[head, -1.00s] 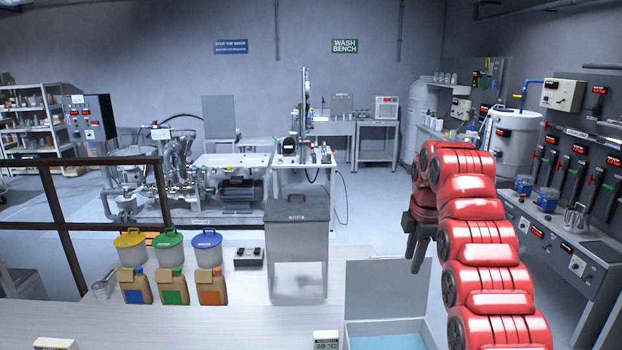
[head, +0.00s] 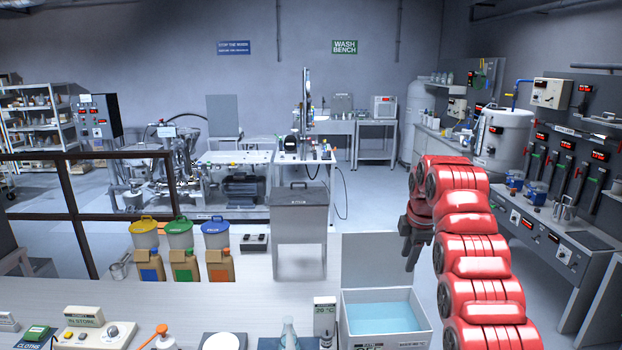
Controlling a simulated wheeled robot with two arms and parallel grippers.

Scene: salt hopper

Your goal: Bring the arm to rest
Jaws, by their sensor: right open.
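My right arm comes in from the lower right as a chain of red links and curls over at the top. Its dark right gripper (head: 411,254) hangs down at the left side of the arm, above and behind the right end of the bench. It is open, with nothing seen between its fingers. A grey hopper box (head: 299,222) with a lid stands on the bench to the left of the gripper, apart from it. My left gripper is not in view.
An open white bath (head: 432,340) of blue liquid lies below the gripper. Lidded tubs, yellow (head: 144,231), green (head: 179,232) and blue (head: 215,233), stand behind brown bags on the left. A flask (head: 289,335) and a control box (head: 95,333) line the front edge.

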